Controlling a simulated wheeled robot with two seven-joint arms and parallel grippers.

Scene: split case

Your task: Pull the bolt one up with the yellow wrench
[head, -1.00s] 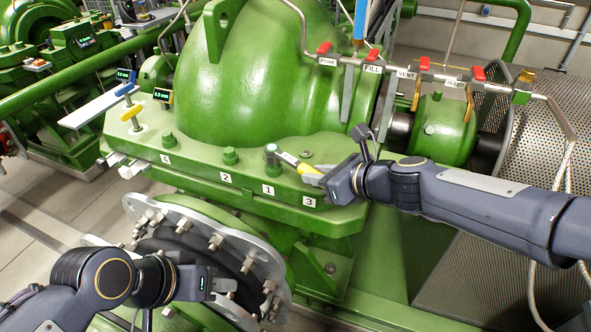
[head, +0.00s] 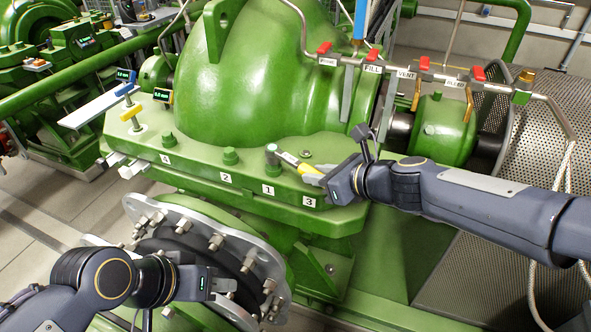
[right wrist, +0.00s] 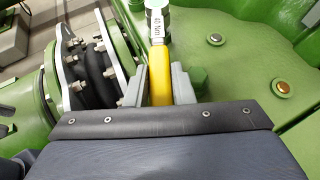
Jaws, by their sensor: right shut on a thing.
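The yellow wrench (head: 308,169) has a grey socket head, a pale body and a yellow handle. My right gripper (head: 322,178) is shut on its handle, seen between the two fingers (right wrist: 160,98) in the right wrist view. The wrench also shows there (right wrist: 160,75), with a "40 Nm" label. Its head is at bolt one, above the "1" label (head: 268,190) on the green flange; the bolt is mostly hidden under the head. My left gripper (head: 222,286) hangs low, in front of the round pipe flange, away from the wrench; its jaw opening is unclear.
Bolt two (head: 230,156) and bolt four (head: 168,139) stand on the flange to the left. A green bolt (right wrist: 200,82) is close beside the right finger. The big green casing (head: 260,80) rises behind. Red-handled valves (head: 424,63) line the pipe above right.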

